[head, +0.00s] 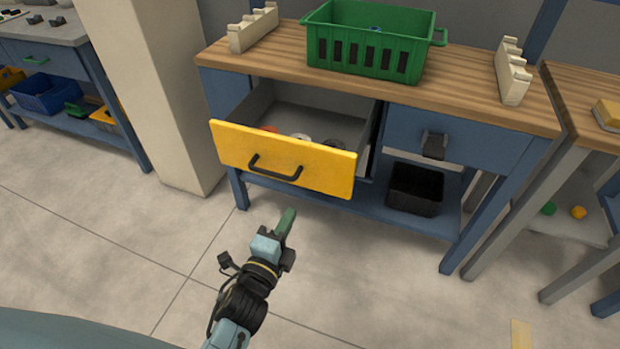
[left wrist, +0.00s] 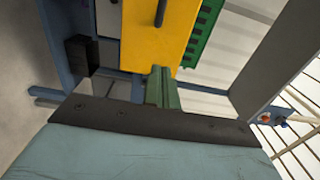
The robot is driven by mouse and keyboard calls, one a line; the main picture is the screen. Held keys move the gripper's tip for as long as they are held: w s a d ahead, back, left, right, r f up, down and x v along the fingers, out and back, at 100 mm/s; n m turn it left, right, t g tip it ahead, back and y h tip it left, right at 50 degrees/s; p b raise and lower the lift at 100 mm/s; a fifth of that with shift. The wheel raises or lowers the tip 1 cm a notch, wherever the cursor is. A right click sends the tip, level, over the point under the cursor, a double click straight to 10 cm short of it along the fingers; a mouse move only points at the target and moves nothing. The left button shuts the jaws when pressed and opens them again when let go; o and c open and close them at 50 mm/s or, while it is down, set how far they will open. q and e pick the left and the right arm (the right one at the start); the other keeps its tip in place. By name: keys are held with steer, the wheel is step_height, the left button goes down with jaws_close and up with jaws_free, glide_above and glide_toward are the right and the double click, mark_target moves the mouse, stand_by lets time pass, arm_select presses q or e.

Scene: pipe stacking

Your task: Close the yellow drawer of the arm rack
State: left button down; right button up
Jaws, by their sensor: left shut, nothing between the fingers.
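The yellow drawer (head: 282,157) of the wooden-topped workbench (head: 480,91) stands pulled out, with a black bar handle (head: 274,168) on its front. A few small items lie inside it, partly hidden by the front. My left gripper (head: 286,222) is shut and empty, in front of and below the drawer front. In the left wrist view the green fingers (left wrist: 160,84) are together, and the yellow drawer front (left wrist: 160,35) lies beyond them. I cannot tell whether they touch it. My right gripper is in neither view.
A green crate (head: 367,52) stands on the bench top between two pale notched racks (head: 253,28) (head: 512,72). A black bin (head: 414,189) sits on the lower shelf. A blue drawer (head: 447,140) is shut at right.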

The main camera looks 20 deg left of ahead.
arm_select(q)
steer(key=b, duration=0.2)
glide_toward(314, 168)
steer(key=w, duration=0.4)
steer(key=w+b, duration=0.1)
steer(key=w, duration=0.1)
steer(key=shift+w+d, duration=0.1)
steer(key=shift+d, duration=0.1)
steer(key=shift+w, duration=0.3)
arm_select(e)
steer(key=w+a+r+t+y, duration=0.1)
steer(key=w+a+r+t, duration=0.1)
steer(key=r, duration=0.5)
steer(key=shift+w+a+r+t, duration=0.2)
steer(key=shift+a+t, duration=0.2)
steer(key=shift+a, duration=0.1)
arm_select(q)
steer(key=shift+w, duration=0.1)
